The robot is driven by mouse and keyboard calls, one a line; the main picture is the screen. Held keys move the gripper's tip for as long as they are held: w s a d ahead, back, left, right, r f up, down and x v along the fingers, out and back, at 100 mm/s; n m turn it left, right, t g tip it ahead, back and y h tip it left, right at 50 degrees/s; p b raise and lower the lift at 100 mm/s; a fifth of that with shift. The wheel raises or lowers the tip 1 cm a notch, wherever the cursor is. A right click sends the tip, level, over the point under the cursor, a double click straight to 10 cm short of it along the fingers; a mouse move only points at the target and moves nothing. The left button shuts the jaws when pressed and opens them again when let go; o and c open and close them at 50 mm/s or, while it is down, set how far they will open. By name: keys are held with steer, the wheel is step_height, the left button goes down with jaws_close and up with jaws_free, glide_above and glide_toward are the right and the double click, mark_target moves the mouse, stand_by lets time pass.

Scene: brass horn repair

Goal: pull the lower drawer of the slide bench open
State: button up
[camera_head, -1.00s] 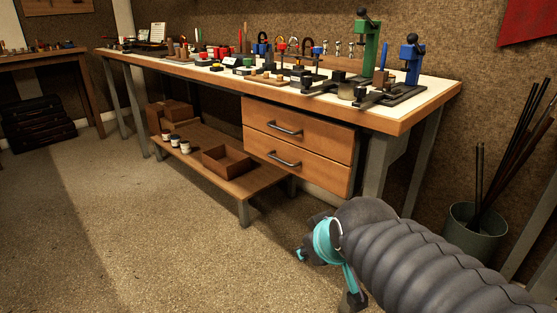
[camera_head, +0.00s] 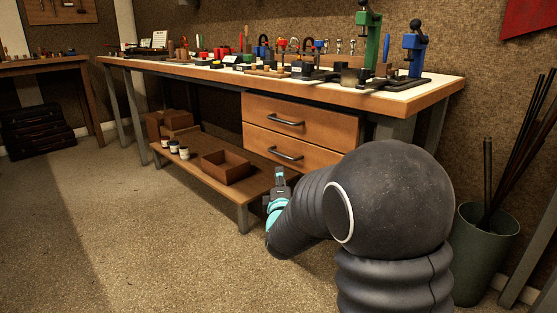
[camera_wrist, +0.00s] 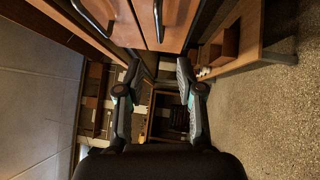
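The lower drawer (camera_head: 265,141) of the wooden slide bench is shut, flush below the upper drawer (camera_head: 265,108). Its dark bar handle (camera_head: 285,154) is in clear view. In the wrist view the lower drawer (camera_wrist: 180,28) and its handle (camera_wrist: 157,20) show at the top, turned sideways. My gripper (camera_head: 279,176) is just below the lower drawer's handle in the head view, apart from it. In the wrist view my gripper (camera_wrist: 158,74) has its two fingers spread with nothing between them. The upper handle (camera_wrist: 95,18) shows to the left there.
A low shelf (camera_head: 205,182) with an open wooden box (camera_head: 226,165) and small jars (camera_head: 174,147) is left of my gripper. The bench top (camera_head: 400,98) carries many tools. A bucket of rods (camera_head: 482,250) stands at right. The floor in front is clear.

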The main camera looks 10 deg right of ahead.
mark_target(280, 154)
steer(key=w, duration=0.4)
steer(key=w+d+r, duration=0.1)
steer(key=w, duration=0.4)
steer(key=w+d, duration=0.1)
steer(key=w, duration=0.3)
steer(key=shift+w+r, duration=0.3)
steer(key=shift+r, duration=0.1)
jaws_close()
